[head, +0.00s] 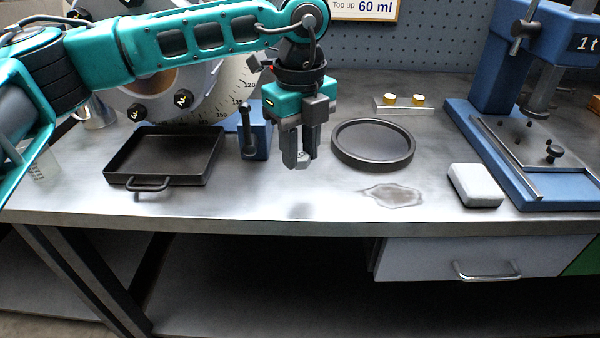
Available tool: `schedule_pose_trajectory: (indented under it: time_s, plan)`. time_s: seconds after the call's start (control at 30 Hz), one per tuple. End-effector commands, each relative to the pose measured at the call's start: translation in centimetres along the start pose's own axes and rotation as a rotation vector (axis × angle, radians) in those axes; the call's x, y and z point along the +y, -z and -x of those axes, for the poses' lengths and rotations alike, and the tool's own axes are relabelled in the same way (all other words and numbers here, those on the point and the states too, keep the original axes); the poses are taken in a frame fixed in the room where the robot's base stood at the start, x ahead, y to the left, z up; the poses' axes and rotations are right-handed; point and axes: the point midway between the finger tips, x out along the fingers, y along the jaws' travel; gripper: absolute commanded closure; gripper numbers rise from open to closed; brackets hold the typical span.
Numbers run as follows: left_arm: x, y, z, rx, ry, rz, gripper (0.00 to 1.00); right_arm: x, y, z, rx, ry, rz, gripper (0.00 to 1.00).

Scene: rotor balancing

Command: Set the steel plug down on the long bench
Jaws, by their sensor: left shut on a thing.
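My left gripper (301,160) hangs fingers down over the middle of the long bench (260,195). It is shut on a small grey piece, the steel plug (301,159), which barely shows between the fingertips. Most of the plug is hidden by the fingers. A soft shadow lies on the bench top just below, and the fingertips look a little above the surface. My right gripper is not in view.
A black tray with a handle (140,186) and a blue clamp block (262,140) stand left. A round dark dish (373,162), a wet-looking patch (393,195), a pale block (475,186) and a blue press (490,85) are right. The bench front below my gripper is clear.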

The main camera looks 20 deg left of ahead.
Motion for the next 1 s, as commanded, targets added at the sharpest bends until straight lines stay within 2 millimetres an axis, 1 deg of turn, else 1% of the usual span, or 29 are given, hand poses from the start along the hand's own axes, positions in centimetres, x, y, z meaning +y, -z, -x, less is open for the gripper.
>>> schedule_pose_trajectory:
  time_s: [0.03, 0.1, 0.2, 0.3, 0.6, 0.83, 0.87, 1.0]
  plan:
    - [0.1, 0.0, -1.0, 0.002, -0.004, 0.000, 1.00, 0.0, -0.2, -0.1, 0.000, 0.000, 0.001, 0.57]
    - [0.1, 0.0, -2.4, 0.002, -0.005, 0.001, 1.00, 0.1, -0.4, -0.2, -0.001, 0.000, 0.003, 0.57]
    - [0.1, 0.0, -4.0, 0.002, -0.005, 0.001, 1.00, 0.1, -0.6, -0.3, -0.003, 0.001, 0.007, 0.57]
    - [0.1, 0.0, -4.9, 0.001, -0.003, 0.001, 1.00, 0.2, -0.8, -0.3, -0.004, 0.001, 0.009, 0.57]
    - [0.1, 0.0, -5.1, 0.000, -0.002, 0.000, 1.00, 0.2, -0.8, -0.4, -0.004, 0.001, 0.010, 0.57]
    - [0.1, 0.0, -5.9, 0.001, -0.003, 0.000, 1.00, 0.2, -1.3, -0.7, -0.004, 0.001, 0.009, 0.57]
    - [0.1, 0.0, -5.8, 0.000, -0.002, 0.000, 0.66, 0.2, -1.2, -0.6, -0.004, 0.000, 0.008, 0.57]
    - [0.1, 0.0, -5.7, 0.000, -0.003, 0.000, 0.53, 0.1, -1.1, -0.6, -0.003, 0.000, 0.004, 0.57]
